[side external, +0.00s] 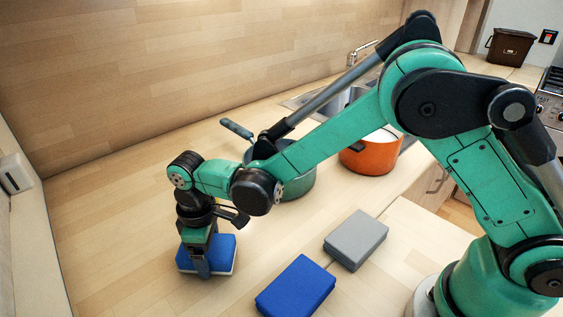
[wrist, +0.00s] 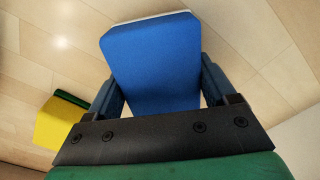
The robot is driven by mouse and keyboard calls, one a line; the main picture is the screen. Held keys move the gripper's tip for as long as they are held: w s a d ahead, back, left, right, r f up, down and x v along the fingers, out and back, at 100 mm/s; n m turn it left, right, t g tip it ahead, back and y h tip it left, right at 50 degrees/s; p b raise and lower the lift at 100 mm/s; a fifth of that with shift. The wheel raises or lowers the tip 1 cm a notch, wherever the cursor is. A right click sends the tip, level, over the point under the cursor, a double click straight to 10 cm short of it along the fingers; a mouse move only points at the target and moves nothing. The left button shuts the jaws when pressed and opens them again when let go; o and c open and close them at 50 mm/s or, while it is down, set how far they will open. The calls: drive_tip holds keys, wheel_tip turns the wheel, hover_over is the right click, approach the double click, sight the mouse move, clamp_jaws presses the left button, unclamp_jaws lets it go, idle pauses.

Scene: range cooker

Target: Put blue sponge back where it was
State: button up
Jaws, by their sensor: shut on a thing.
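A blue sponge with a pale underside (side external: 222,251) is between the fingers of my gripper (side external: 203,262), at or just above the wooden counter on the left. In the wrist view the blue sponge (wrist: 155,62) fills the space between the two fingers of my gripper (wrist: 160,92), which are shut on its sides. A second blue block (side external: 296,287) lies on the counter at the front, to the right of my gripper. Whether the held sponge touches the counter is hard to tell.
A grey block (side external: 357,239) lies beside the second blue block. A green pot (side external: 300,186) and an orange pot (side external: 371,158) stand behind, partly hidden by my arm. A yellow and green block (wrist: 57,124) shows in the wrist view. The counter's front left is clear.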

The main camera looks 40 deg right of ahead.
drive_tip(key=o, duration=1.1)
drive_tip(key=shift+f, duration=0.15)
wheel_tip(320, 180, up, 12)
drive_tip(key=s+d+m+t, duration=0.3)
drive_tip(key=s+d+m, duration=0.1)
drive_tip(key=d, duration=0.5)
drive_tip(key=s+d+r+m+t, duration=0.1)
drive_tip(key=s+d+m+t, duration=0.3)
drive_tip(key=d, duration=0.5)
drive_tip(key=shift+s+r+m, duration=0.3)
drive_tip(key=shift+s+m, duration=0.2)
